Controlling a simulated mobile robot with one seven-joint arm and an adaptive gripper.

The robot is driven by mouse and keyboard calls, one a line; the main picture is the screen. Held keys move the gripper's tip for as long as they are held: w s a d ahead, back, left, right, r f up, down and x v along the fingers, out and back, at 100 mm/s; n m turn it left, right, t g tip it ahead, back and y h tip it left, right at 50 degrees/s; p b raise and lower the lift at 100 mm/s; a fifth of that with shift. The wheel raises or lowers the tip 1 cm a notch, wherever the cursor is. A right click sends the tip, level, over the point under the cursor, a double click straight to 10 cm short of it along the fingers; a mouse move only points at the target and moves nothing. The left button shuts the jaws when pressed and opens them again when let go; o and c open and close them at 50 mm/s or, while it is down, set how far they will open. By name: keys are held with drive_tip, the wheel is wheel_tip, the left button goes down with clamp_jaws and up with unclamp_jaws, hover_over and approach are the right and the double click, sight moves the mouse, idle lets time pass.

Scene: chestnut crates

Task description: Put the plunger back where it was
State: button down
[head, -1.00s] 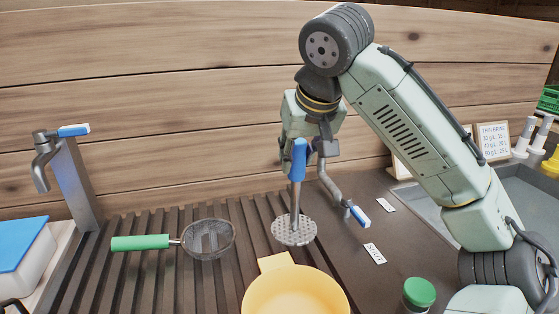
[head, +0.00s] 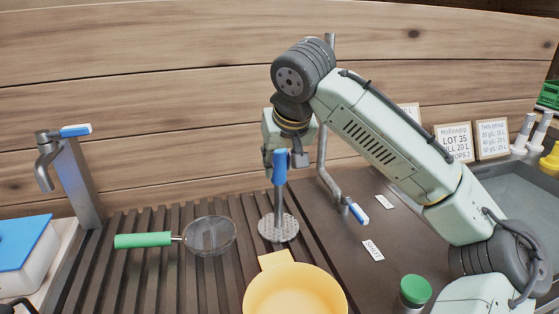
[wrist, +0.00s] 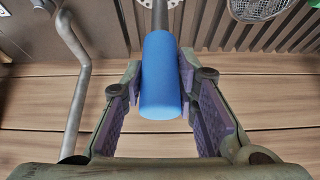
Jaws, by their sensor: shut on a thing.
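The plunger has a blue handle (head: 280,167), a metal rod and a perforated round disc (head: 278,228). It stands close to upright over the right part of the ribbed drainboard (head: 130,285). I cannot tell whether the disc touches the board. My gripper (head: 279,153) is shut on the blue handle from above.
A yellow bowl (head: 295,291) stands just in front of the disc. A green-handled strainer (head: 145,240) lies to the left. A bent metal pipe (head: 323,150) with a blue lever (head: 357,212) stands close at the right. A green-capped jar (head: 415,290) is front right.

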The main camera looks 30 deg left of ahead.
drive_tip(key=shift+f, duration=0.1)
drive_tip(key=shift+f, duration=0.15)
drive_tip(key=c, duration=1.3)
unclamp_jaws()
drive_tip(key=shift+r, duration=0.2)
drive_tip(key=b+v, duration=0.1)
drive_tip(key=v, duration=1.1)
